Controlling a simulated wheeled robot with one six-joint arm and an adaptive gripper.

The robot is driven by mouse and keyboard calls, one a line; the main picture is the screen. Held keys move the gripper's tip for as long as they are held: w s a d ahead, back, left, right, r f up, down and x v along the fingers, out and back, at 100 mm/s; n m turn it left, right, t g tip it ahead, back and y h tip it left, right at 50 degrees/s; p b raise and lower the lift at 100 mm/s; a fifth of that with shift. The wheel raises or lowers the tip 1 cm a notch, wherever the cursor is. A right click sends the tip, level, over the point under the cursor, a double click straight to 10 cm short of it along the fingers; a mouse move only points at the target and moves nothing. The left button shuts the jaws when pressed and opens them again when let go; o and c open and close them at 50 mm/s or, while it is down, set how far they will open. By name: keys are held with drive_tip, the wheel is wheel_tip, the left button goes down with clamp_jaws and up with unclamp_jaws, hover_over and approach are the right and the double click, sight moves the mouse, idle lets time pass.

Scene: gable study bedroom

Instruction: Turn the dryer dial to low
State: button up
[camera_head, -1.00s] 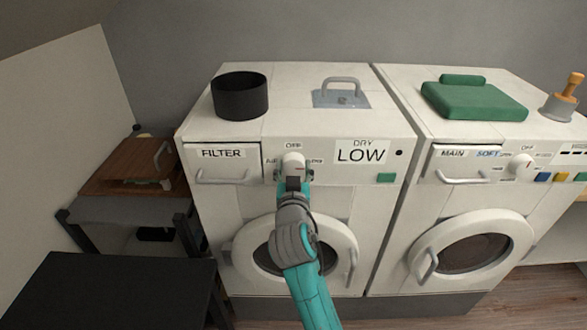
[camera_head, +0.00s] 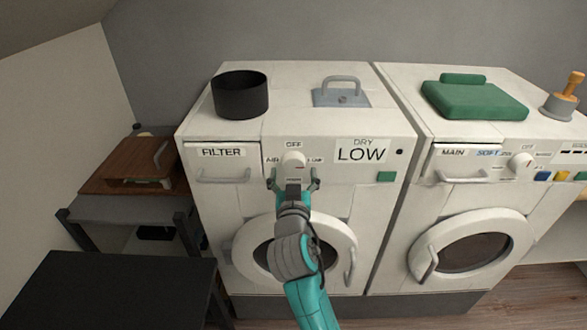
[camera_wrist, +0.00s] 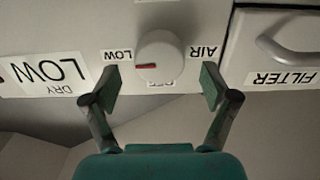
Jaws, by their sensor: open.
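The dryer dial (camera_head: 293,160) is a white round knob on the left machine's front panel, with labels around it, OFF above, AIR to the left and LOW to the right. Its red mark points right, toward LOW; in the upside-down wrist view the dial (camera_wrist: 160,57) has its mark pointing left, toward the LOW label (camera_wrist: 117,55). A panel sign (camera_head: 361,151) reads DRY LOW. My gripper (camera_head: 293,181) is open and empty just in front of and below the dial. In the wrist view its fingers (camera_wrist: 160,86) are spread either side of the dial, apart from it.
The filter drawer (camera_head: 222,163) with a handle is left of the dial. A green button (camera_head: 386,177) is to the right. The round door (camera_head: 340,240) lies below, behind my arm. A black pot (camera_head: 240,95) stands on top. A washer with its own dial (camera_head: 523,163) stands to the right.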

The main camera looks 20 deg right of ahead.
drive_tip(key=v, duration=0.9)
drive_tip(key=s+d+f+n+g+y, duration=0.15)
drive_tip(key=s+f+n+y, duration=0.35)
drive_tip(key=s+f, duration=1.35)
drive_tip(key=s+d+r+m, duration=0.1)
drive_tip(key=s+d, duration=0.1)
drive_tip(key=s, duration=2.2)
drive_tip(key=shift+d+r+g+y, duration=0.2)
drive_tip(key=shift+r+g+y, duration=0.15)
drive_tip(key=shift+g, duration=0.1)
